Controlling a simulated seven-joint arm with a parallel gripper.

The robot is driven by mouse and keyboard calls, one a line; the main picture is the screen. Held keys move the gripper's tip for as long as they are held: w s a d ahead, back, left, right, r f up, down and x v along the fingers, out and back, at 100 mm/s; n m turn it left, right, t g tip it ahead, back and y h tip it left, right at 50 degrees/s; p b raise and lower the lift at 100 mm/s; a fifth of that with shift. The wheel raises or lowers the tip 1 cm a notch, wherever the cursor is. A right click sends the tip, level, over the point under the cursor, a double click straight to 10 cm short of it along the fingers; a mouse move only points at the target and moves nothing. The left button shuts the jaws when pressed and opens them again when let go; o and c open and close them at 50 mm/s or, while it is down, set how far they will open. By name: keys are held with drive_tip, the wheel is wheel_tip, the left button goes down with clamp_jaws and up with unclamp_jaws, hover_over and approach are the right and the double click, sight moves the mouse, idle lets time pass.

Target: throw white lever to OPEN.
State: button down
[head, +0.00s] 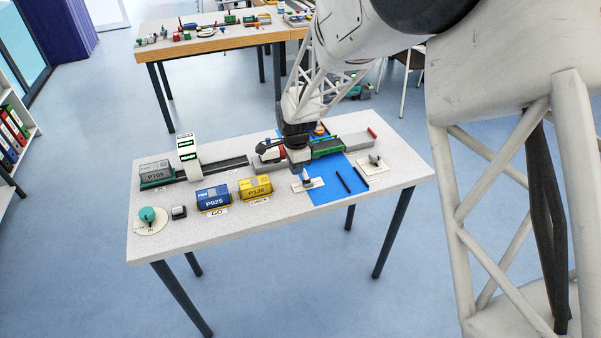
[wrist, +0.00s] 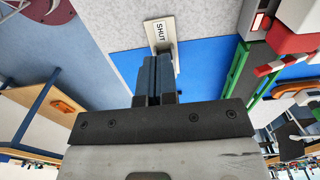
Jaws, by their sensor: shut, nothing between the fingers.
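A small pale plate (head: 297,187) lies on the table's front part, at the left edge of a blue mat. In the wrist view this plate (wrist: 153,28) bears a label reading SHUT. My gripper (head: 306,181) is shut and empty, pointing down right at this plate. In the wrist view the closed fingers (wrist: 157,62) cover the plate's near part. No lever handle shows clearly there; any handle is hidden behind the fingers, so I cannot tell its position or whether the fingers touch it. Another pale plate with a small grey fitting (head: 375,161) sits at the table's right; its label is unreadable.
The blue mat (head: 325,194) holds dark bars (head: 344,182). A yellow container (head: 256,188) and a blue container (head: 213,197) stand left of my gripper. A grey container (head: 155,172), white gantry (head: 188,155) and green knob (head: 147,214) are farther left. The front strip is clear.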

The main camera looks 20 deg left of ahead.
drive_tip(key=shift+r, duration=2.3)
drive_tip(key=s+d+r+n, duration=0.1)
drive_tip(key=s+d+r, duration=0.1)
drive_tip(key=d+r, duration=0.6)
drive_tip(key=s+d+r+n+t, duration=0.1)
drive_tip(key=s+d+r+n, duration=0.2)
drive_tip(key=d, duration=1)
drive_tip(key=s+d+r, duration=0.2)
drive_tip(key=d+r, duration=0.4)
drive_tip(key=d, duration=0.4)
drive_tip(key=s+d+r+n+t, duration=0.1)
drive_tip(key=s+d+r+n, duration=0.2)
drive_tip(key=s+d, duration=1.6)
drive_tip(key=s+n, duration=0.1)
drive_tip(key=s, duration=0.1)
drive_tip(key=shift+s+d+n+t, duration=0.2)
drive_tip(key=shift+s+n+t, duration=0.1)
drive_tip(key=shift+s+n, duration=0.1)
drive_tip(key=shift+w, duration=0.15)
